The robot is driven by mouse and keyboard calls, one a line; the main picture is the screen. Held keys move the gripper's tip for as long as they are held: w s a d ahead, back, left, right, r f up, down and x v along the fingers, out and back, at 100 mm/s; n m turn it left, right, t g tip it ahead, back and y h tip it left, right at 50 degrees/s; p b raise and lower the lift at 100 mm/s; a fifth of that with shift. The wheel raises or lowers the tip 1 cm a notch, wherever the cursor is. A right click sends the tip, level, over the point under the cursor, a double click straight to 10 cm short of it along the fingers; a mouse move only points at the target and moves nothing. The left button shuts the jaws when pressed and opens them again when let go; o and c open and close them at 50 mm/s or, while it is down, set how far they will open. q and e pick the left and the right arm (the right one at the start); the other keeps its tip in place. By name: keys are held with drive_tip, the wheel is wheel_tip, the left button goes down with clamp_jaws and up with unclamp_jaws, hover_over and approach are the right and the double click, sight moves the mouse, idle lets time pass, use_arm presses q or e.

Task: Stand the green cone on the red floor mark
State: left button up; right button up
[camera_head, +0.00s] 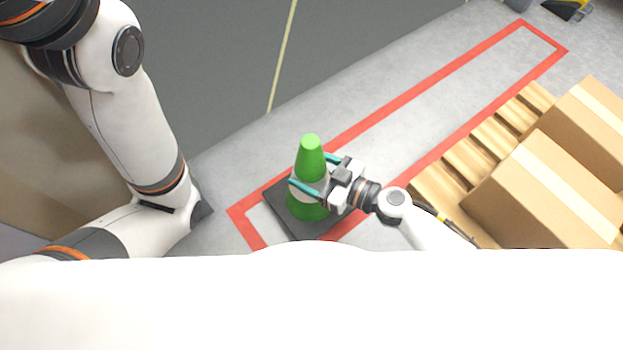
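The green cone (310,158) has a white band and a dark square base (280,206). It appears upright, at the near left end of the red floor mark (437,76), a long red rectangle outline on the grey floor. The base overlaps the red lines in the picture; I cannot tell whether it touches the floor. My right gripper (313,172) reaches in from the right, with its teal fingers on either side of the cone around the white band. Contact of the fingers with the cone is not clear. My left gripper is out of view; only the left arm shows.
A wooden pallet (475,158) with cardboard boxes (550,190) stands right of the red mark. A yellow line (283,55) crosses the dark floor behind. The inside of the red rectangle beyond the cone is clear. A yellow and black object (570,8) is at the far right.

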wheel_tip(320, 180, down, 4)
drive_tip(key=b, duration=0.3)
drive_tip(key=shift+r+b, duration=0.1)
drive_tip(key=shift+b, duration=0.25)
drive_tip(key=o, duration=2)
drive_tip(key=shift+f, duration=0.25)
